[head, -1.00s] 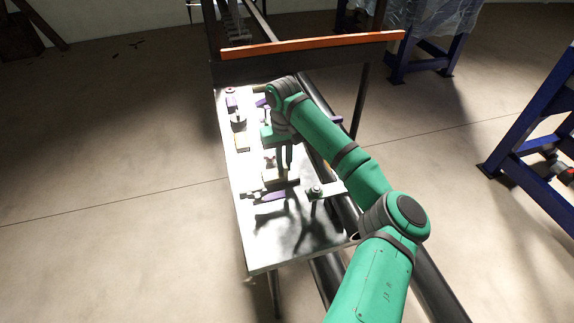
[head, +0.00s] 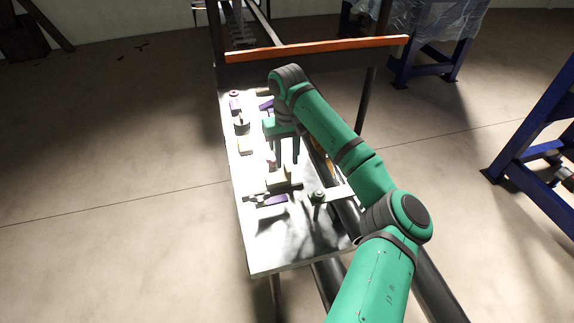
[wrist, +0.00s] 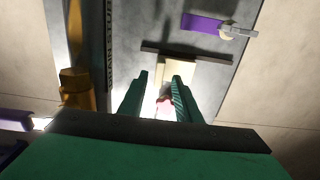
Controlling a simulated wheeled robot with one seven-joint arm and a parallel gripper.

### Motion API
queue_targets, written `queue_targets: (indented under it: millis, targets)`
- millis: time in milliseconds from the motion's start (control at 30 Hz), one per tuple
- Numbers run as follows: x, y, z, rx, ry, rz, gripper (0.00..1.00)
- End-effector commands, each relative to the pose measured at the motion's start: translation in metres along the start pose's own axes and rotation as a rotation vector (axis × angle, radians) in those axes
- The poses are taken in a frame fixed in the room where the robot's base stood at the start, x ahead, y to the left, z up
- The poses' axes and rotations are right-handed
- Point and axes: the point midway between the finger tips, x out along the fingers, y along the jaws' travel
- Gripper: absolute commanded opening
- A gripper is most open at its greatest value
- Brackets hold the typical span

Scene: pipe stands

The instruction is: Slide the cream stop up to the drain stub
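A cream block (head: 280,178), which looks like the cream stop, sits on the pale bench beside a dark bar. In the wrist view the cream block (wrist: 180,68) lies just beyond and partly between my fingertips, against the dark bar (wrist: 190,53). My gripper (head: 288,163) is above the bench on the far side of the block. Its two green fingers are apart with nothing held; the wrist view also shows the open gripper (wrist: 160,77). A small pinkish piece (wrist: 163,103) shows between the fingers.
A purple piece (head: 273,200) with a grey pin lies nearer on the bench (head: 280,247). A brass fitting (wrist: 76,86) is left of the fingers in the wrist view. Several small parts, including a tan block (head: 245,145), line the bench's left side. Dark pipes run along its right.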

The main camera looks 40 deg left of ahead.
Motion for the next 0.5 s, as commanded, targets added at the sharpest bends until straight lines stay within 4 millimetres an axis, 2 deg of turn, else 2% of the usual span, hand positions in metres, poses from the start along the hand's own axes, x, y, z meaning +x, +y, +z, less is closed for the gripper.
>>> queue_targets:
  millis: [200,333,500]
  targets:
    - [-0.041,0.0,0.0,0.0,0.001,0.0,0.3]
    - [-0.056,0.0,0.0,0.0,0.0,0.0,0.3]
    - [-0.065,0.0,0.0,0.0,0.0,0.0,0.3]
